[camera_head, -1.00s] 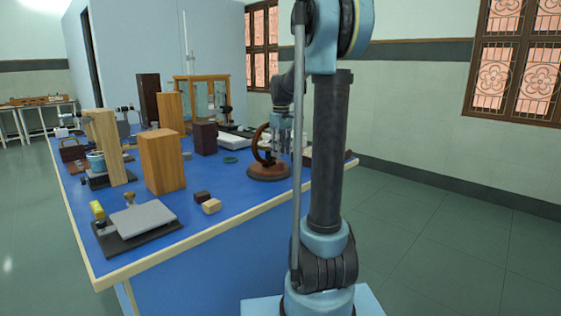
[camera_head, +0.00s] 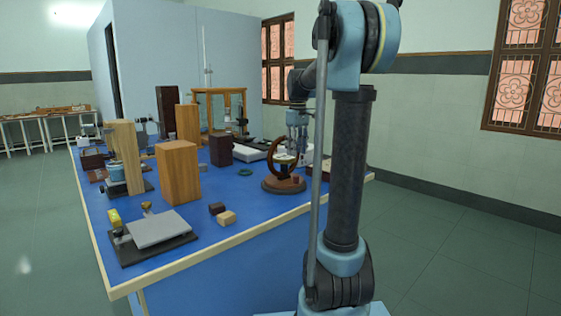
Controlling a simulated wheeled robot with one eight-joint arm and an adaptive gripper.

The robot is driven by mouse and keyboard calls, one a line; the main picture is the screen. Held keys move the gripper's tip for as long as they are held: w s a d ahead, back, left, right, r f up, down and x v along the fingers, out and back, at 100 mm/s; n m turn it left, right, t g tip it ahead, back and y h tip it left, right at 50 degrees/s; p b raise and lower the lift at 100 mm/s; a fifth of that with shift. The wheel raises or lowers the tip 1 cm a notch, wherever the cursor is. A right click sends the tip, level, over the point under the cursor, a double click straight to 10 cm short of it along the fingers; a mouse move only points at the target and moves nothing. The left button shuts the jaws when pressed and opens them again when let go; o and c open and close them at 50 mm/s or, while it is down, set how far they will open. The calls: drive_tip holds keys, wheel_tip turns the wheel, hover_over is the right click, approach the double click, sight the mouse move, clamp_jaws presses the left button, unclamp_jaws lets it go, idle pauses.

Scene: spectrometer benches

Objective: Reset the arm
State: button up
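My arm (camera_head: 352,170) stands upright at the right in the head view, with its upper part bent back over the far right part of the blue table. My gripper (camera_head: 297,148) hangs fingers down, small and far off, by the wooden ring on a round base (camera_head: 276,185). It partly overlaps the ring in the view, so I cannot tell whether they touch. I see nothing clearly held between the fingers, and their opening is too small to judge. A small dark red piece (camera_head: 295,179) shows at the ring's base.
The blue table (camera_head: 215,262) carries a scale with a grey plate (camera_head: 158,228), small blocks (camera_head: 226,217), tall wooden blocks (camera_head: 178,172) and a glass-sided case (camera_head: 218,108). The table's front middle is mostly bare. Open floor (camera_head: 450,240) lies to the right.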

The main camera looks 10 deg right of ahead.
drive_tip(key=s+f+m+t, duration=0.15)
drive_tip(key=s+f, duration=0.25)
drive_tip(key=s, duration=0.6)
drive_tip(key=s+f+m, duration=0.2)
drive_tip(key=s+f, duration=0.2)
drive_tip(key=s, duration=0.6)
drive_tip(key=s+f+m, duration=0.3)
drive_tip(key=s+f, duration=1.1)
drive_tip(key=shift+s+d+f+t, duration=0.3)
drive_tip(key=shift+d+f+t, duration=0.05)
drive_tip(key=shift+m, duration=0.25)
drive_tip(key=shift+w+f, duration=0.2)
drive_tip(key=shift+w, duration=0.25)
